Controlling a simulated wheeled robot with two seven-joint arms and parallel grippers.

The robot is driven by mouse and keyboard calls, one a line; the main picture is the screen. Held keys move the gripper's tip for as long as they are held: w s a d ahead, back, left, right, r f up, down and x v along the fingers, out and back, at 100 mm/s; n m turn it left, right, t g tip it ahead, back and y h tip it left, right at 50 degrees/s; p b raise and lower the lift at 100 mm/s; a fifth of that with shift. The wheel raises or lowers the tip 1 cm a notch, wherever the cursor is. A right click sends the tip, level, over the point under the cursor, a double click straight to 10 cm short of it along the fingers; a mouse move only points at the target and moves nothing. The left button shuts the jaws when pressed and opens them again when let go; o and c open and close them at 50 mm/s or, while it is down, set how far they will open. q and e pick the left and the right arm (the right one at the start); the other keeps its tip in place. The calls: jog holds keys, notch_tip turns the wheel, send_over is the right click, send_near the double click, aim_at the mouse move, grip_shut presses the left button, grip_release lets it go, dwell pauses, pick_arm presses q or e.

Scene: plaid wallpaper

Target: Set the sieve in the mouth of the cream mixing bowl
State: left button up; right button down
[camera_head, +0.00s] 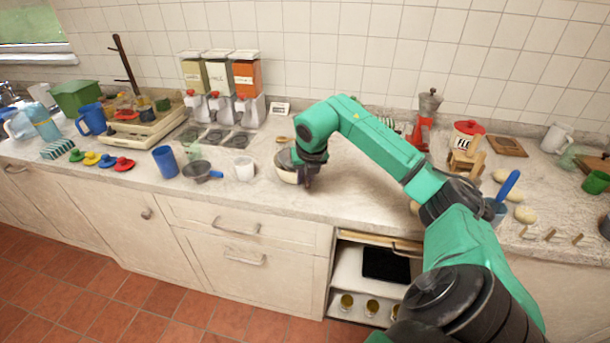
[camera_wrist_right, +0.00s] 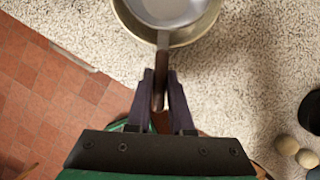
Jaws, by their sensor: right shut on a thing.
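The cream mixing bowl (camera_head: 287,177) stands on the worktop near its front edge, partly hidden by my right arm; its rim also shows at the top of the right wrist view (camera_wrist_right: 205,32). The grey sieve (camera_wrist_right: 168,8) lies inside the bowl's outline there, and its dark edge shows at the bowl top in the head view (camera_head: 283,159). My right gripper (camera_wrist_right: 161,80) is shut on the sieve's brown handle (camera_wrist_right: 162,52), just outside the rim. Whether the sieve rests on the rim or hovers slightly cannot be told. My left gripper is out of view.
Left of the bowl stand a white cup (camera_head: 243,168), a dark pan (camera_head: 197,170) with a blue handle and a blue cup (camera_head: 165,162). Dispensers (camera_head: 220,78) stand behind. An open compartment (camera_head: 372,272) is below the worktop. Right of the bowl the worktop is partly clear.

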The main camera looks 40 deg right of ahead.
jog(key=shift+f, duration=0.1)
dwell(0.3)
jog(key=c, duration=0.7)
grip_release()
jog(key=v, duration=1.4)
jog(key=shift+s+r, duration=0.1)
jog(key=shift+r, duration=0.2)
